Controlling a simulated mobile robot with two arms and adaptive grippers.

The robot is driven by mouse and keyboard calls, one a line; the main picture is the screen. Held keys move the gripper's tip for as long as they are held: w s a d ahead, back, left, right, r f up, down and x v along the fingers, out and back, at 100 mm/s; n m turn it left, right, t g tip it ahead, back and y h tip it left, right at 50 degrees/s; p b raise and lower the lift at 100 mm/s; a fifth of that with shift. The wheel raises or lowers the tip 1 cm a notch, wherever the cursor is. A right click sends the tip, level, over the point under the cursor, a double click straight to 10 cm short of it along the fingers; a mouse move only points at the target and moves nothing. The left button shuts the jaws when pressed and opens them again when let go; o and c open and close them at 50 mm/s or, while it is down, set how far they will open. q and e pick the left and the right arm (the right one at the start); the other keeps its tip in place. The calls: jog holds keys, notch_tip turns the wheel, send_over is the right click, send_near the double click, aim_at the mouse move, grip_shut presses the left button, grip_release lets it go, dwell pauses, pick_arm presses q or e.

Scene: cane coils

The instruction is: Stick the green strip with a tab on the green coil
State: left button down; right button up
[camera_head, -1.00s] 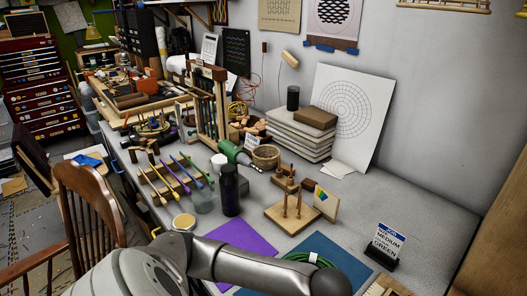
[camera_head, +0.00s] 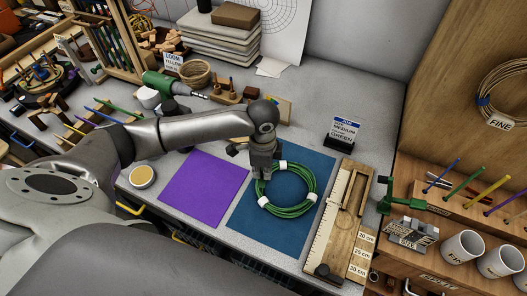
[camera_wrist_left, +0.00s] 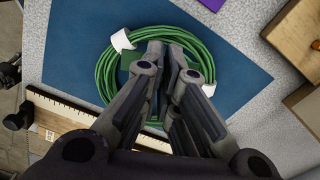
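The green coil (camera_head: 302,211) lies on the blue mat (camera_head: 243,226) with white bands around it. It also shows in the left wrist view (camera_wrist_left: 104,76). My left gripper (camera_head: 262,178) points down at the coil's left side. In the left wrist view its fingers (camera_wrist_left: 167,50) are nearly together over the coil's edge. A small dark green piece (camera_wrist_left: 129,60), seemingly the green strip with its tab, shows beside one fingertip and looks pinched there. The fingers hide most of it, and I cannot tell whether it touches the coil. My right gripper is out of view.
A purple mat (camera_head: 203,190) lies left of the blue mat. A wooden board with a ruler (camera_head: 337,215) lies to the right. A job card (camera_head: 345,130) stands behind. Mugs (camera_head: 462,248) and a wooden shelf are at the right. A round tin (camera_head: 142,176) sits at the left.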

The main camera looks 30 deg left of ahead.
pick_arm(q)
jog(key=shift+w+a+r+m+p, duration=0.2)
jog(key=shift+w+a+r+m, duration=0.1)
jog(key=shift+w+m, duration=0.25)
jog(key=shift+w+a+r+m+p, duration=0.25)
jog(key=shift+w+m, duration=0.2)
jog(key=shift+m, duration=0.2)
jog(key=shift+w+a+r+m, duration=0.1)
jog(key=shift+w+m, duration=0.2)
jog(key=shift+m, duration=0.1)
jog(key=shift+w+r, duration=0.1)
jog(key=shift+w, duration=0.05)
jog(key=shift+m, duration=0.3)
jog(key=shift+a, duration=0.1)
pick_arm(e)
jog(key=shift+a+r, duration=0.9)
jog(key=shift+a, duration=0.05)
pick_arm(q)
jog(key=shift+r+p, duration=0.15)
jog(key=shift+p, duration=0.65)
notch_tip(320, 180, down, 6)
jog(key=b, duration=0.3)
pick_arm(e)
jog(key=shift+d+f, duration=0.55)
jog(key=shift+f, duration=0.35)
